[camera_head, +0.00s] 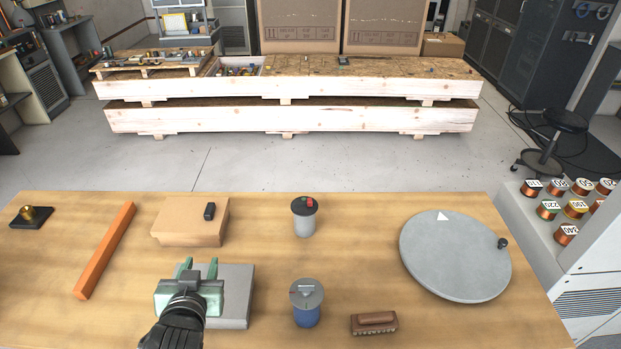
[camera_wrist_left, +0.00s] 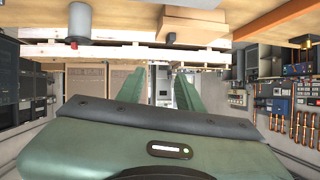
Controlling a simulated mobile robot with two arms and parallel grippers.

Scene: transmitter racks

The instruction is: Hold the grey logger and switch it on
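A grey cylinder with a dark lid bearing a red and a green button (camera_head: 304,218), likely the grey logger, stands upright on the wooden table (camera_head: 360,235). It also shows upside down at upper left in the left wrist view (camera_wrist_left: 78,20). My left gripper (camera_head: 198,268) is above a flat grey slab (camera_head: 237,300), left of and nearer than the cylinder, and apart from it. Its two green fingers are spread with nothing between them, as the left wrist view also shows (camera_wrist_left: 158,85). My right gripper is not in view.
A blue cylinder with a grey slotted top (camera_head: 306,305) stands in front of the grey one. A tan box (camera_head: 185,225) carries a small black device (camera_head: 210,211). An orange bar (camera_head: 105,250), a brown brush (camera_head: 374,323) and a large grey disc (camera_head: 455,260) lie around.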

